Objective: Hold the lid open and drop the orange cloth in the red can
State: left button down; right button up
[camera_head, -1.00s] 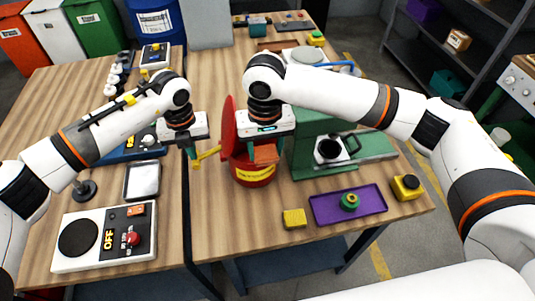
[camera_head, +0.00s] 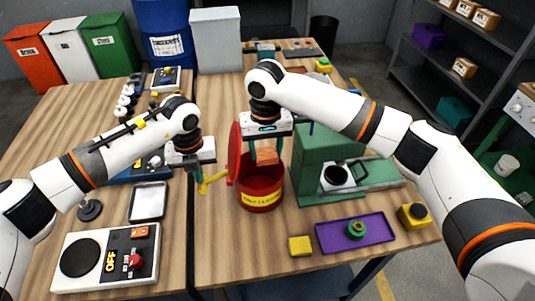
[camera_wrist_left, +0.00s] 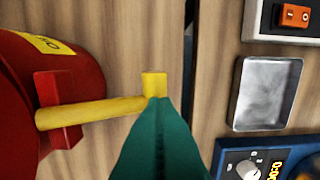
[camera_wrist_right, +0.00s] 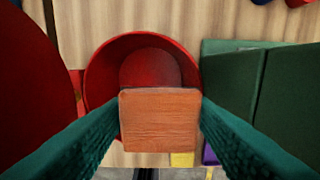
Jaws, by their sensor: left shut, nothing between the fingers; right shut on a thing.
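The red can (camera_head: 262,194) stands on the right-hand table with its round red lid (camera_head: 234,153) raised on its left side. A yellow lever (camera_head: 212,178) sticks out to the left, also seen in the left wrist view (camera_wrist_left: 95,110). My left gripper (camera_head: 199,182) is shut and empty, its fingertips at the lever's outer end; I cannot tell if they press on it. My right gripper (camera_wrist_right: 160,105) is shut on the orange cloth (camera_wrist_right: 160,120), a folded block. It holds the cloth (camera_head: 266,154) above the can's open mouth, hiding part of the opening.
A green machine (camera_head: 322,160) stands close to the can's right. A purple tray (camera_head: 330,240) with a green ring, a yellow block (camera_head: 300,246) and a yellow-black button box (camera_head: 413,215) lie in front. A control box marked OFF (camera_head: 105,258) and a metal tray (camera_head: 148,202) are on the left table.

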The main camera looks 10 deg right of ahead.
jog(key=shift+w, duration=0.15)
jog(key=shift+f, duration=0.15)
jog(key=shift+f, duration=0.8)
jog(key=o, duration=1.4)
jog(key=shift+o, duration=0.2)
jog(key=shift+r, duration=0.1)
jog(key=shift+r, duration=1.45)
jog(key=s, duration=1.4)
